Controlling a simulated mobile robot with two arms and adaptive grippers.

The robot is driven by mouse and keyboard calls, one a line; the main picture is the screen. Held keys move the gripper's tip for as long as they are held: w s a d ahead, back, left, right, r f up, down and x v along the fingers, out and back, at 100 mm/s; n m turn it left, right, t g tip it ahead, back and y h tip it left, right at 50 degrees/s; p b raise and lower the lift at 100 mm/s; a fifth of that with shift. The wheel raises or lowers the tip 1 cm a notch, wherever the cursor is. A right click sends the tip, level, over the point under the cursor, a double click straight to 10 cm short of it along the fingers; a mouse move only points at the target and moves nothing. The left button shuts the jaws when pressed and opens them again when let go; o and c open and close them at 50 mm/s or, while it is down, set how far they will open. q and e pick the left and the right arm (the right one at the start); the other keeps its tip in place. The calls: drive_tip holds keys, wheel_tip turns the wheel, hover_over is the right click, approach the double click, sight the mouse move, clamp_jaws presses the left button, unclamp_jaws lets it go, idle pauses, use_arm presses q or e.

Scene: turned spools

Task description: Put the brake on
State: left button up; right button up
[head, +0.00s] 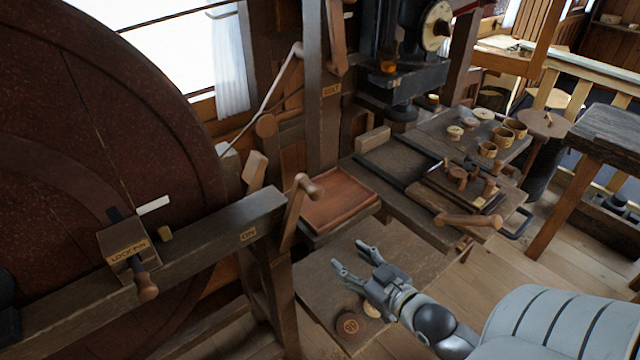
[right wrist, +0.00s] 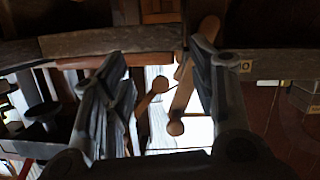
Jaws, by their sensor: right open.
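The big dark red-brown wheel (head: 110,130) fills the left of the head view. A pale wooden block (head: 255,168) sits by the wheel's rim. No label reading brake is legible. My right gripper (head: 350,255) is open and empty, below and right of the lever, apart from it. In the right wrist view, wooden lever handles (right wrist: 160,86) show between the open fingers. My left gripper is not in view.
A box marked LOCK PIN (head: 127,250) with a wooden handle sits on the beam. A post marked BELT (head: 328,110) carries another handle. A reddish tray (head: 340,200) lies behind the lever. A bench (head: 430,215) with turned pieces and cups is at right. A low board lies under my gripper.

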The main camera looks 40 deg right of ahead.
sight(319, 196)
wheel_tip(319, 196, up, 14)
drive_tip(key=a+n+t+y, duration=0.1)
drive_tip(key=t, duration=0.2)
drive_tip(key=w+p, duration=0.1)
drive_tip(key=w, duration=0.2)
drive_tip(key=w+p, duration=0.1)
drive_tip(key=w, duration=0.2)
drive_tip(key=w+a+p, duration=0.1)
drive_tip(key=w, duration=0.2)
drive_tip(key=shift+w+f, duration=0.15)
drive_tip(key=shift+f, duration=0.1)
drive_tip(key=shift+w+f+p, duration=0.15)
drive_tip(key=shift+w+p, duration=0.15)
drive_tip(key=shift+w, duration=0.5)
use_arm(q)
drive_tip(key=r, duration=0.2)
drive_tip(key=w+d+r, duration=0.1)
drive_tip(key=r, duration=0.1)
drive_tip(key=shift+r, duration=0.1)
use_arm(e)
drive_tip(key=shift+c, duration=0.4)
clamp_jaws()
